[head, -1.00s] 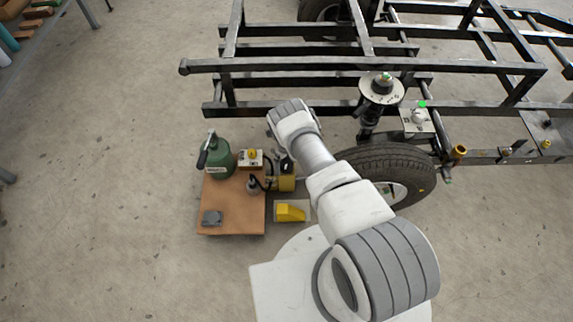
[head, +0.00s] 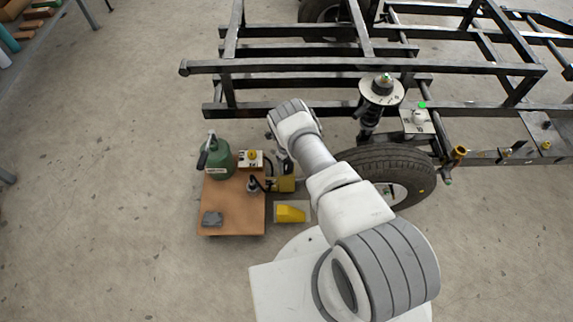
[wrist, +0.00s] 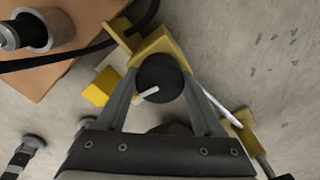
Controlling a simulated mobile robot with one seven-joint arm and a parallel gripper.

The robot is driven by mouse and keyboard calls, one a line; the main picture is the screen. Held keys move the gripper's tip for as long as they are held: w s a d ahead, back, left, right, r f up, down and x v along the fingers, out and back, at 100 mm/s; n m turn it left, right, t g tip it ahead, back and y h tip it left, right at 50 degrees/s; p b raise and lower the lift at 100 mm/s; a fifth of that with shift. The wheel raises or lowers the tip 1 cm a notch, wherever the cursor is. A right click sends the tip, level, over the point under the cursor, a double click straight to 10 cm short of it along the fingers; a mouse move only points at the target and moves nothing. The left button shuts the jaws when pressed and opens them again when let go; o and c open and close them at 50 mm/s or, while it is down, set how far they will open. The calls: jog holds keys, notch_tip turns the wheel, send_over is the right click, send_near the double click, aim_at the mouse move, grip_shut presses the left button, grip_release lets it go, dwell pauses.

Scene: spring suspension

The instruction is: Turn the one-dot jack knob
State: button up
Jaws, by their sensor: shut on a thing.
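In the wrist view a round black knob (wrist: 160,76) with a white pointer line sits on a yellow body. The line runs toward the lower left of the knob. My gripper (wrist: 162,84) is shut on this knob, with one grey finger on each side. No dot mark is readable, so I cannot tell the dot count. In the head view my gripper (head: 283,162) is partly hidden under my wrist, over the yellow jack body (head: 284,185) beside the brown board. The knob itself is hidden there.
A brown board (head: 231,222) carries a green bottle (head: 220,162), a yellow-knobbed box (head: 251,159) and a grey block (head: 212,218). A yellow wedge (head: 291,212) lies nearby. The tyre (head: 385,163) and black frame (head: 340,67) stand to the right and behind. A black hose (wrist: 75,58) crosses close by.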

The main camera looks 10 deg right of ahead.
jog(key=n, duration=0.9)
jog(key=shift+n, duration=0.3)
jog(key=n, duration=1.3)
jog(key=shift+n, duration=0.3)
jog(key=n, duration=0.4)
jog(key=shift+d, duration=0.1)
jog(key=n, duration=0.5)
jog(key=shift+n, duration=2.3)
